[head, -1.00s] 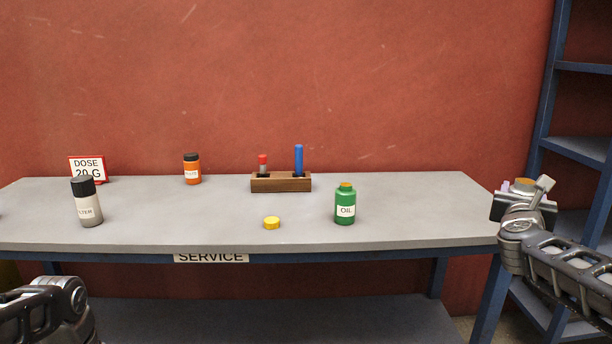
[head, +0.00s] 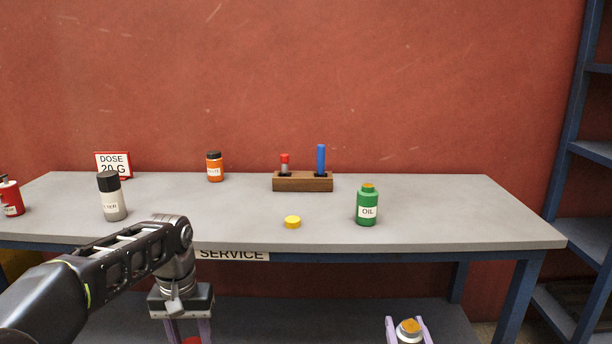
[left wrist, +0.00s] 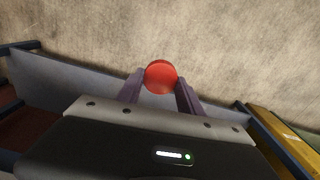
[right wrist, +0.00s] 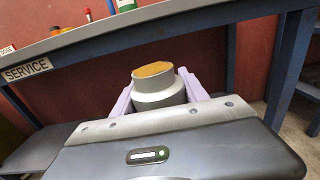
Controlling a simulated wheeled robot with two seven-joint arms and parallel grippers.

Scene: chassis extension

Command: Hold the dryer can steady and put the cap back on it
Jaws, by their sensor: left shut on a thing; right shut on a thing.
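My right gripper (head: 407,330) is shut on the grey dryer can (right wrist: 158,87). The can is roughly upright, with a bare tan-orange top and no cap on it. No label on it shows. It is low in front of the bench, at the bottom of the head view. My left gripper (head: 187,332) points down in front of the bench, shut on a round red cap (left wrist: 160,76). Only a sliver of the cap shows at the bottom edge of the head view. The cap and the can are well apart, cap to the left.
The grey bench (head: 450,215) carries a green oil bottle (head: 367,207), a yellow cap (head: 292,222), a wooden block (head: 302,182) with pens, an orange jar (head: 215,167), a black-topped can (head: 112,197) and a red bottle (head: 11,197). Blue shelves (head: 590,230) stand at right.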

